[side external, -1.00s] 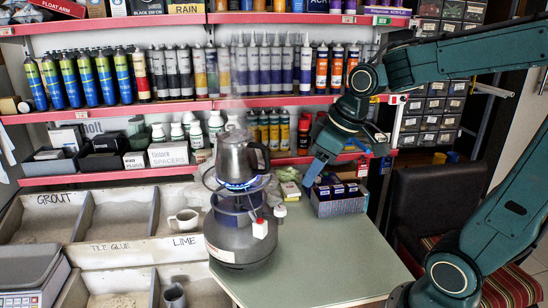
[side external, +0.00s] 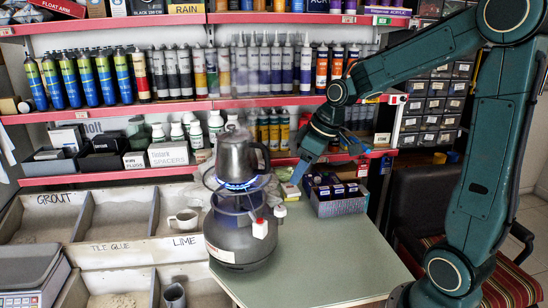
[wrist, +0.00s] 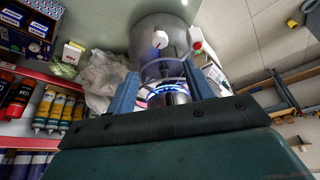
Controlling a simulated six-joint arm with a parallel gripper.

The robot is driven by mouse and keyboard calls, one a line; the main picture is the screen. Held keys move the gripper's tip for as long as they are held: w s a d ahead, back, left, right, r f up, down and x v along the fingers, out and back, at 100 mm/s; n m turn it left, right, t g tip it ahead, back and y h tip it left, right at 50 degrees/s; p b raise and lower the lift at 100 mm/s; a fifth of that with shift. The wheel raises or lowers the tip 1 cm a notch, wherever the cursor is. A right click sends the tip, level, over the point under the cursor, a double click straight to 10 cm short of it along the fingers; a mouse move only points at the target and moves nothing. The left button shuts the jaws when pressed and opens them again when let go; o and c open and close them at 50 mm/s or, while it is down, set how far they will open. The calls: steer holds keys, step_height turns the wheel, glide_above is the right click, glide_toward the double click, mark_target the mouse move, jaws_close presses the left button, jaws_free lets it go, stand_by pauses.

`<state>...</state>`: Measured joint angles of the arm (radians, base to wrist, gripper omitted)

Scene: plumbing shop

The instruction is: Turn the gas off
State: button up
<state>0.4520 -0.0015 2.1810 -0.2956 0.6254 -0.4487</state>
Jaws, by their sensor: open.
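A grey gas cylinder (side external: 240,245) stands on the green table with a burner on top. A blue flame (side external: 238,184) burns under a metal kettle (side external: 236,158). A white valve knob (side external: 260,228) sits on the cylinder's front right, and a second white knob (side external: 280,211) sticks out to its right. In the wrist view, the cylinder (wrist: 172,62) carries a white knob (wrist: 160,39) and a red-and-white one (wrist: 196,42). My gripper (side external: 298,180) is open and empty, right of the burner and apart from it. Its two blue fingers (wrist: 163,82) frame the flame in the wrist view.
A box of small packages (side external: 338,202) stands close below and right of my gripper. A crumpled cloth (wrist: 105,75) lies behind the cylinder. Shelves with bottles and tubes (side external: 270,65) run along the back. The front of the green table (side external: 335,260) is clear.

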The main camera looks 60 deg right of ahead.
mark_target(280, 208)
steer(key=x, duration=1.2)
steer(key=shift+w+f, duration=0.1)
steer(key=shift+f, duration=0.3)
steer(key=shift+c, duration=0.4)
steer(key=c, duration=0.9)
steer(key=shift+a+m, duration=0.1)
steer(key=shift+m, duration=0.3)
steer(key=m+h, duration=0.2)
steer(key=m, duration=0.2)
steer(key=shift+a, duration=0.15)
steer(key=m+h, duration=0.1)
steer(key=m, duration=0.3)
steer(key=shift+m+g+h, duration=0.3)
steer(key=shift+m+h, duration=0.1)
